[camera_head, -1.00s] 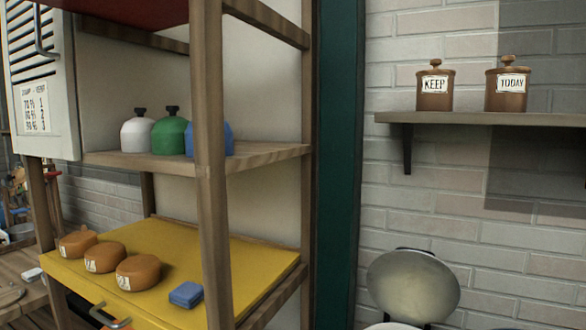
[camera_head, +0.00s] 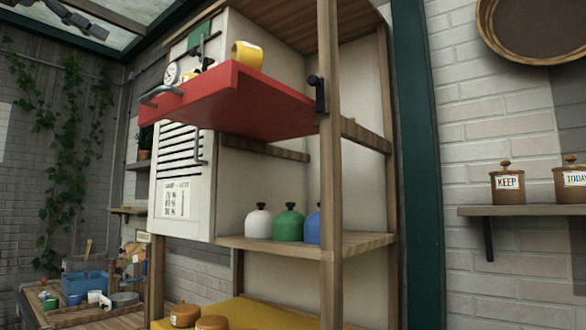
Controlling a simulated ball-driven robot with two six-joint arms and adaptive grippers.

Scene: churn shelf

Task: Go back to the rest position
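Neither of my grippers is in view, and no part of my arms shows. The tall wooden shelf stands in front of me. Its red board (camera_head: 235,108) is up high with a handle at its left end. A white (camera_head: 259,224), a green (camera_head: 289,223) and a partly hidden blue (camera_head: 313,228) domed container stand on the middle wooden shelf (camera_head: 350,247). The yellow board (camera_head: 255,313) is at the bottom, with two brown round pieces (camera_head: 185,315) partly in view.
A wall shelf (camera_head: 520,211) at the right holds brown jars labelled KEEP (camera_head: 507,185) and TODAY (camera_head: 572,186). A round wooden-rimmed pan (camera_head: 530,27) hangs above. A yellow roll (camera_head: 247,54) and a dial (camera_head: 171,74) are on the red board. A workbench with a blue crate (camera_head: 84,284) stands at the left.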

